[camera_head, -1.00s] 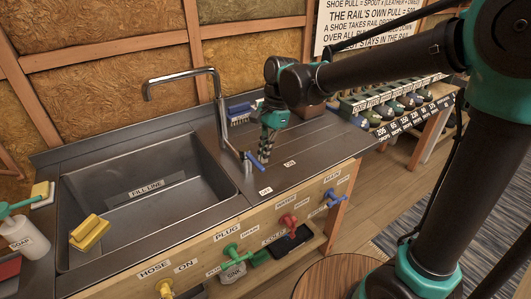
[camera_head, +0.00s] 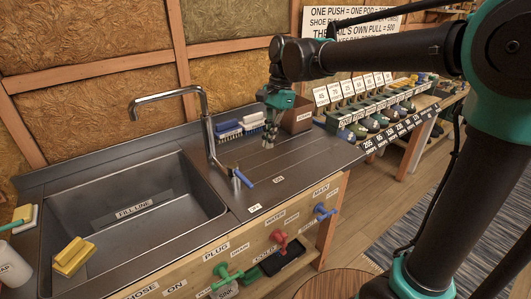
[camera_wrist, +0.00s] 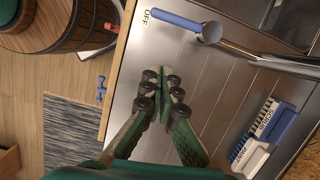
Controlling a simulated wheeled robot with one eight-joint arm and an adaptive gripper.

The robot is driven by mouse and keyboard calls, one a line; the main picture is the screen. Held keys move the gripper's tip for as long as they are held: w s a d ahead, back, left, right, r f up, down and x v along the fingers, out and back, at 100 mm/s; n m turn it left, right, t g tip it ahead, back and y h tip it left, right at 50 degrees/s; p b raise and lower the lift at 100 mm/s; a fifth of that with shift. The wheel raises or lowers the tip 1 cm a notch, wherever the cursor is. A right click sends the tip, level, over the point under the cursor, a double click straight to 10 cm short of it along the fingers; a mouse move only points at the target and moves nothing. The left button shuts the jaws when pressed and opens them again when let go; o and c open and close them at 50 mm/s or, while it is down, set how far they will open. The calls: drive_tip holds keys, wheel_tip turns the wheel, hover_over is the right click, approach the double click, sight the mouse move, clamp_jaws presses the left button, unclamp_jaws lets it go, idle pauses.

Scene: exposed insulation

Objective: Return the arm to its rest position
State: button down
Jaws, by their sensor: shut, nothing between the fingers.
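My gripper (camera_head: 269,136) hangs fingers-down above the metal counter right of the sink, in front of the brushes in the head view. In the wrist view my gripper (camera_wrist: 162,88) has its dark-padded fingertips together and nothing between them. My dark arm with teal joints reaches in from the right. The blue tap lever (camera_head: 244,177) stands on the counter left of the fingers, apart from them. It also shows in the wrist view (camera_wrist: 174,19), beside the label OFF.
The curved faucet (camera_head: 211,145) stands close left of my gripper, over the sink (camera_head: 120,245). Blue and white brushes (camera_wrist: 263,137) and a brown box (camera_head: 297,118) are close behind. A labelled shoe rack (camera_head: 365,112) stands to the right. Coloured valves line the counter front.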

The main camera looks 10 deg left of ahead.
drive_tip(key=w+d+f+n+t, duration=0.1)
drive_tip(key=d+f+t, duration=0.1)
drive_tip(key=d+f, duration=0.45)
drive_tip(key=w+d+f+n+t, duration=0.1)
drive_tip(key=d+f+n, duration=0.15)
drive_tip(key=d, duration=0.75)
drive_tip(key=s+d+f+n+t, duration=0.1)
drive_tip(key=s+d+f, duration=0.2)
drive_tip(key=d, duration=0.3)
drive_tip(key=s+d+f+n+t+h, duration=0.1)
drive_tip(key=s+d+f, duration=0.1)
drive_tip(key=d+f, duration=0.3)
drive_tip(key=s+d+f+n+t, duration=0.1)
drive_tip(key=s+d+f, duration=0.2)
drive_tip(key=d, duration=0.3)
drive_tip(key=shift+s+d+f+t+h, duration=0.3)
drive_tip(key=shift+s+d+f, duration=0.05)
drive_tip(key=shift+f, duration=0.2)
drive_tip(key=shift+n, duration=0.25)
